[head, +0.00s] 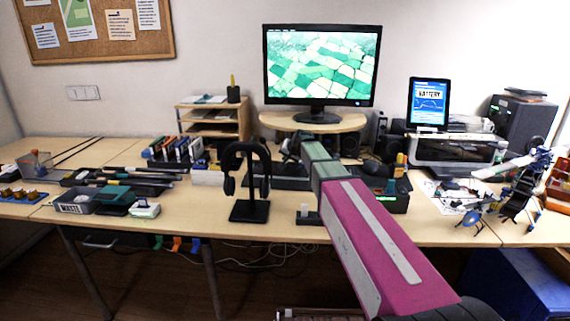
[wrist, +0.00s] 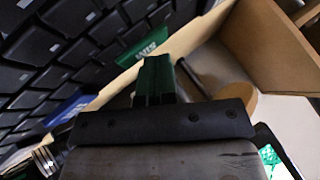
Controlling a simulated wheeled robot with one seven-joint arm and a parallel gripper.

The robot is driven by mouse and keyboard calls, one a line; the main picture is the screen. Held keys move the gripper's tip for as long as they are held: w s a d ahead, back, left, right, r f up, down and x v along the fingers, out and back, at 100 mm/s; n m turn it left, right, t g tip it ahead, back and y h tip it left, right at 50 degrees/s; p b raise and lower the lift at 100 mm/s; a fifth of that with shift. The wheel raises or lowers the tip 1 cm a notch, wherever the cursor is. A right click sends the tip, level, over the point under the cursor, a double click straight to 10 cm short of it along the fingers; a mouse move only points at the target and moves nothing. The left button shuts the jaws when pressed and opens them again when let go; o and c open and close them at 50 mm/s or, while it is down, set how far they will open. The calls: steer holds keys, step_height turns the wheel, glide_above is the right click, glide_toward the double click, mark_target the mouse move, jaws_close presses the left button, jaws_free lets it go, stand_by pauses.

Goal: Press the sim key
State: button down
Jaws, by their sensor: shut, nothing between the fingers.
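The sim key (wrist: 146,45) shows in the wrist view as a green cap with upside-down white letters. It lies beside the dark keyboard keys (wrist: 60,45). My gripper (wrist: 155,65) is shut and empty, its dark green fingertips just below the sim key in the picture. I cannot tell whether they touch it. In the head view my arm reaches across the desk toward the dark keyboard (head: 281,183) below the monitor; the arm hides part of the keyboard, and the sim key cannot be made out there.
A blue cap (wrist: 66,107) is at the left in the wrist view. A wooden stand (wrist: 278,45) rises at upper right. In the head view a headphone stand (head: 249,210) is left of my arm, the monitor (head: 320,65) behind, and a tablet (head: 429,103) to the right.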

steer(key=shift+r, duration=0.75)
steer(key=shift+r, duration=0.1)
steer(key=shift+r, duration=2.4)
